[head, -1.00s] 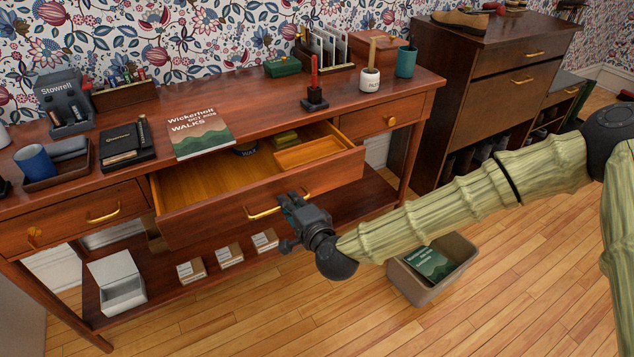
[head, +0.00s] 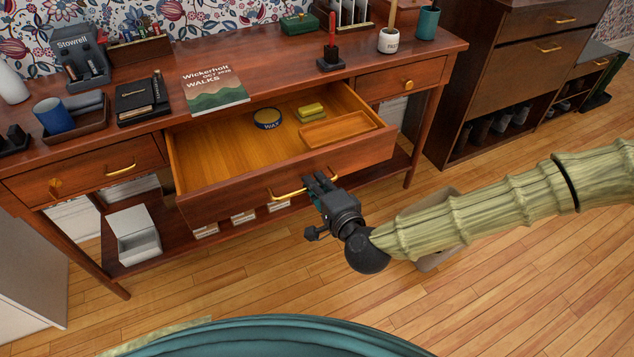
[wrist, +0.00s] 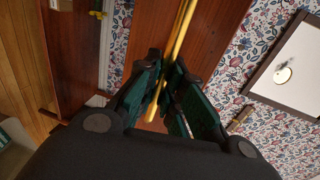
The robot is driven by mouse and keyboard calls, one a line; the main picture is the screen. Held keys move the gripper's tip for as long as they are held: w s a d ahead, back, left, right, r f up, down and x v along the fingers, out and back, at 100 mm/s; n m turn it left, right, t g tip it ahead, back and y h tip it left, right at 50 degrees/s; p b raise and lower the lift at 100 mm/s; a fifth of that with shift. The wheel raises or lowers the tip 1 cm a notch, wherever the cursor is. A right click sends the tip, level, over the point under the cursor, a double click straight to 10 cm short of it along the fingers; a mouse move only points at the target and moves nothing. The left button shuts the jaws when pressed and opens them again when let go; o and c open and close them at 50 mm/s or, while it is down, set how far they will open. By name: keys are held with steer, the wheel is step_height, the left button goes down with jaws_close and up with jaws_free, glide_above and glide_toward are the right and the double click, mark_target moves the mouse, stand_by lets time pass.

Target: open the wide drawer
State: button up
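The wide drawer (head: 240,203) in the middle of the brown desk is pulled well out, and its inside shows. Its brass bar handle (head: 288,194) is on the drawer front; the bar also shows in the wrist view (wrist: 181,30). My gripper (head: 318,184) is at the right part of this handle. In the wrist view the two dark green fingers of my gripper (wrist: 168,78) are closed in on either side of the bar. The fingers hide a little of the handle's right end.
In the drawer are a wax tin (head: 268,119), a yellow-green block (head: 311,110) and a wooden tray (head: 330,137). A booklet (head: 215,90), a blue mug (head: 53,117) and a red-handled tool (head: 331,45) are on the desktop. A bin on the floor is mostly behind my arm.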

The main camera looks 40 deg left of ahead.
steer(key=o, duration=0.4)
steer(key=v, duration=1.2)
stand_by(0.3)
